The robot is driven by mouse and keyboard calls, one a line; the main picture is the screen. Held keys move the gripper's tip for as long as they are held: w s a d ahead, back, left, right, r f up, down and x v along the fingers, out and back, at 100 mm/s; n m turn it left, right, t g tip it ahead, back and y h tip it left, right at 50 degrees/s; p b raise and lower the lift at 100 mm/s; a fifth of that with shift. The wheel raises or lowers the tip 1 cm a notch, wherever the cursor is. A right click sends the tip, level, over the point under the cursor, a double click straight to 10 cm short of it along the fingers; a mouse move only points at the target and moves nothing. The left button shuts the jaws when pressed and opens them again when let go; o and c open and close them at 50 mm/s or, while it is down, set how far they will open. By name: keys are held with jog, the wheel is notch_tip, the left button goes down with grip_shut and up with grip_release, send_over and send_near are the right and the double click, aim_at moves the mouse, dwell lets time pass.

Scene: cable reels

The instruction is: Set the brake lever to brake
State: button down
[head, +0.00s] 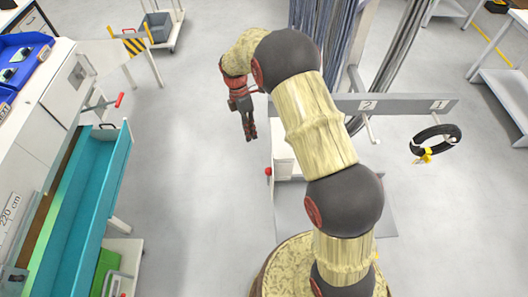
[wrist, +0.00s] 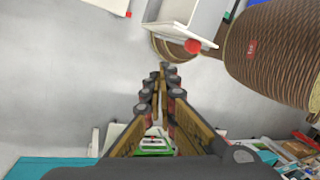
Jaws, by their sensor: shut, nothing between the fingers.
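My gripper (head: 249,132) hangs fingers-down over the open floor in the head view, with its fingers together and nothing held. In the wrist view its closed fingertips (wrist: 166,72) point toward the grey floor. A red knob (head: 268,171) stands beside a pale stand, below and right of my gripper in the head view. Another red-tipped handle (head: 119,100) sticks out from the bench at left. In the wrist view a red knob (wrist: 192,46) sits by a white bar near a brown reel. No brake marking is readable, so I cannot tell which is the brake lever.
The bench has an open teal drawer (head: 88,215). The brown reel (wrist: 275,52) fills the upper right of the wrist view. Floor (head: 190,170) is clear between bench and stand.

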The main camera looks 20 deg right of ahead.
jog(key=shift+s, duration=0.1)
jog(key=s+d+f+p, duration=0.1)
jog(key=s+f+p, duration=0.1)
jog(key=s+f, duration=0.5)
jog(key=shift+w+p+x, duration=0.3)
jog(key=shift+x, duration=1)
jog(key=shift+d, duration=0.1)
jog(key=shift+f, duration=0.15)
